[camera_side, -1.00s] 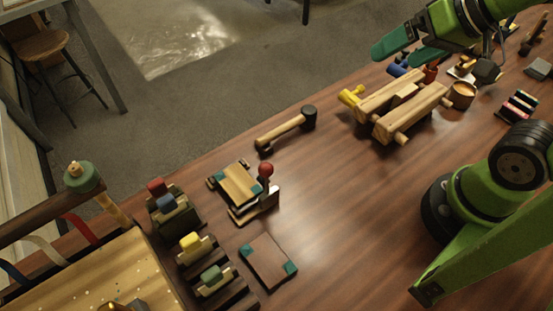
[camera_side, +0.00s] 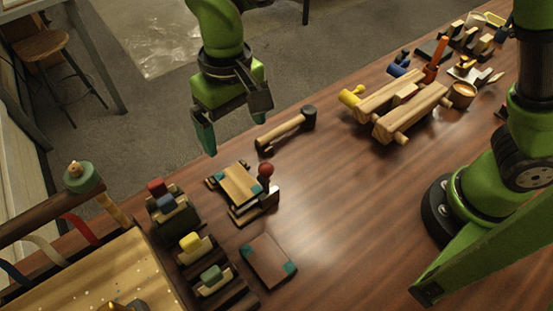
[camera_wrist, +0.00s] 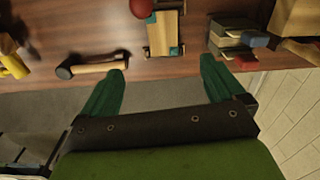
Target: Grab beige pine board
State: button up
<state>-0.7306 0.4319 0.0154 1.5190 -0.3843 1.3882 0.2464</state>
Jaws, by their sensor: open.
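The beige pine board (camera_side: 238,185) has teal corner patches and a dark stripe. It lies on a small wooden stand with a red-knobbed lever at its right. In the wrist view the board (camera_wrist: 161,36) is at the top centre, beyond my fingertips. My gripper (camera_wrist: 160,78) is open and empty, its two green fingers spread wide. In the side view my gripper shows above and behind the board, one green finger pointing down and apart from it. A darker brown board (camera_side: 268,259) with teal corners lies flat on the table nearer the camera.
A mallet (camera_side: 286,129) lies behind the board at the table edge. Small blocks in dark holders (camera_side: 176,217) stand to its left. A wooden clamp vise (camera_side: 410,112) and a copper cup (camera_side: 461,95) are farther right. The middle of the table (camera_side: 345,200) is clear.

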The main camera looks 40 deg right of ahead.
jog(key=w+r+m, duration=0.1)
send_over(238, 182)
jog(key=f, duration=1)
jog(key=shift+d+f, duration=0.1)
jog(key=shift+d, duration=0.1)
jog(key=shift+s+a+f, duration=0.1)
jog(key=shift+f, duration=1.5)
jog(key=shift+a+f, duration=0.1)
jog(key=shift+f, duration=1.45)
jog(key=c, duration=1.2)
jog(key=shift+r, duration=0.1)
jog(key=shift+c, duration=0.2)
